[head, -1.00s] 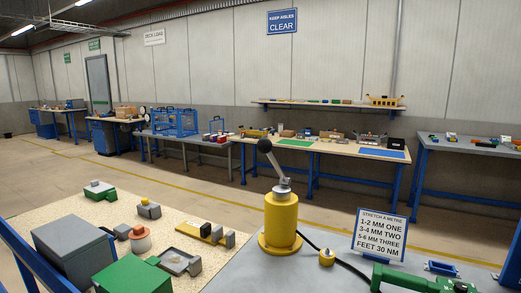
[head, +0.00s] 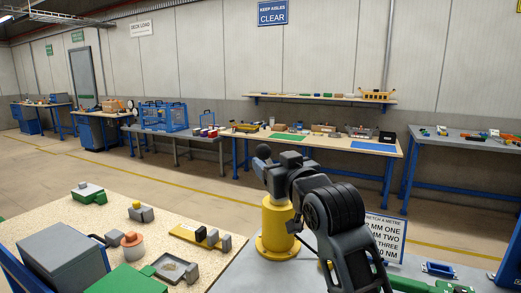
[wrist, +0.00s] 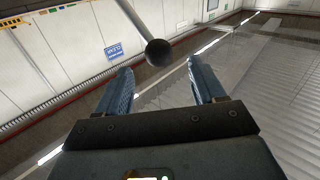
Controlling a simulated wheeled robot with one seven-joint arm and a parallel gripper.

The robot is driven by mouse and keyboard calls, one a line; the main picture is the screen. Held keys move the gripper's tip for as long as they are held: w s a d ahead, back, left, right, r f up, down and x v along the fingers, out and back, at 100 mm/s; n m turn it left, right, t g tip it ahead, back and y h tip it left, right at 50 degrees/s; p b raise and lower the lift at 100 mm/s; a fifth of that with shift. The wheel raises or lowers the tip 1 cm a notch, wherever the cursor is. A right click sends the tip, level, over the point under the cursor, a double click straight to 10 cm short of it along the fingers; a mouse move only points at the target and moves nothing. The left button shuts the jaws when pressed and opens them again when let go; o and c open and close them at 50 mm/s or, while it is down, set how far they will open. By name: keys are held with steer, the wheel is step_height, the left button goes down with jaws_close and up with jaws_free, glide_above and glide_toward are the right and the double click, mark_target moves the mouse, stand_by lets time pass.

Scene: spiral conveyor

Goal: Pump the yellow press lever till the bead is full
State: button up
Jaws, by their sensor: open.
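The yellow press (head: 275,228) stands upright on the grey bench top in the head view, its upper part partly covered by my arm. The dark ball knob of its lever (head: 263,152) shows just left of my gripper. In the wrist view the ball knob (wrist: 158,53) is ahead of my open gripper (wrist: 159,70), between the lines of the two blue fingers near their tips. The grey lever rod (wrist: 133,18) runs up and left from the knob. I cannot tell whether either finger touches it. No bead is visible that I can make out.
A sign (head: 384,238) stands right of the press, partly hidden by my arm. A speckled board (head: 120,220) with grey, green and yellow parts lies at left. A green tool (head: 425,286) and a blue part (head: 438,269) lie at right.

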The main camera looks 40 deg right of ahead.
mark_target(266, 154)
steer(key=shift+w+d+r, duration=0.3)
steer(key=shift+w+d, duration=0.05)
steer(key=shift+w, duration=0.2)
steer(key=p+x, duration=0.1)
steer(key=x, duration=0.5)
steer(key=shift+w+d+f+p, duration=0.1)
steer(key=shift+w+d+p, duration=0.05)
steer(key=shift+w+p, duration=0.2)
jaws_close()
